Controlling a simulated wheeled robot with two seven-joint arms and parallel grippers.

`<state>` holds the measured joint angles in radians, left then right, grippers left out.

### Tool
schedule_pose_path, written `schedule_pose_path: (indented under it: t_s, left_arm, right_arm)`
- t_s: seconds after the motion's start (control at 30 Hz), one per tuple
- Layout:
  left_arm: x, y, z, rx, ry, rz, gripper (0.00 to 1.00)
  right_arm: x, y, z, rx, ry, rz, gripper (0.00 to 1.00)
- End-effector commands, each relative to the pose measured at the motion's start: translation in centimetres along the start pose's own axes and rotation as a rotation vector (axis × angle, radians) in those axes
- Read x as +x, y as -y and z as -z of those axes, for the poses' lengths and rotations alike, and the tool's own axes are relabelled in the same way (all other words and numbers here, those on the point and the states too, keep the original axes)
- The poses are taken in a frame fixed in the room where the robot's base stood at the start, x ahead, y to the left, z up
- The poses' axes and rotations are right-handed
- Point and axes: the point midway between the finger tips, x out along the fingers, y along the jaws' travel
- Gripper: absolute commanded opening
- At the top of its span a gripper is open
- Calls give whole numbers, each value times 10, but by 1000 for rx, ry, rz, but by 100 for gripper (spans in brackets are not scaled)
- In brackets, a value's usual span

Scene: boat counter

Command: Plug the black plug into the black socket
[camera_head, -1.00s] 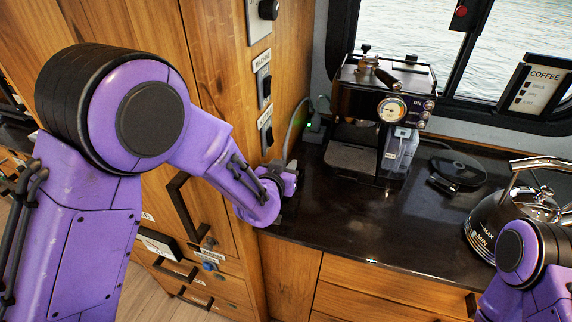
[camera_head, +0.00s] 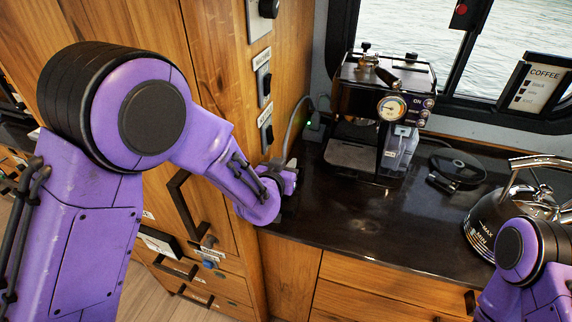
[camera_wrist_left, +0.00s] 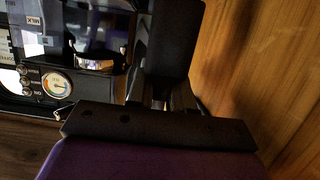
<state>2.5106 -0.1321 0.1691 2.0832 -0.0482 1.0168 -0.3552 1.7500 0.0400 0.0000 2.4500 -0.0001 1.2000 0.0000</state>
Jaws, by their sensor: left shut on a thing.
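My left gripper (camera_head: 288,180) is beside the wooden side panel, just above the left end of the dark counter. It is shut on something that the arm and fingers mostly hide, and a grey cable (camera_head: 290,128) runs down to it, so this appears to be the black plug. In the left wrist view a dark finger (camera_wrist_left: 172,40) covers most of the held thing. Black switch-like fittings (camera_head: 264,82) with labels sit on the wooden panel; I cannot tell whether one is the black socket. My right gripper is not in view; only part of my right arm shows at lower right.
The coffee machine (camera_head: 372,120) stands right of the gripper, and its gauge shows in the left wrist view (camera_wrist_left: 56,85). A black round pad (camera_head: 457,165) and a kettle (camera_head: 490,225) are at right. The front counter is clear.

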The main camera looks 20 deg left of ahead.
Motion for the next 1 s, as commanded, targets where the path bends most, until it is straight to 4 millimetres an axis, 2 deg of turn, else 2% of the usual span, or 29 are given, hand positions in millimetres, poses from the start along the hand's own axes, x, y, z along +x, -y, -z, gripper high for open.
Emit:
schedule_pose_path:
  t_s: [1.0]
  left_arm:
    - [1, 0, -4, 0, 0, 0, 0]
  right_arm:
    - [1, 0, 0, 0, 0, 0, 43]
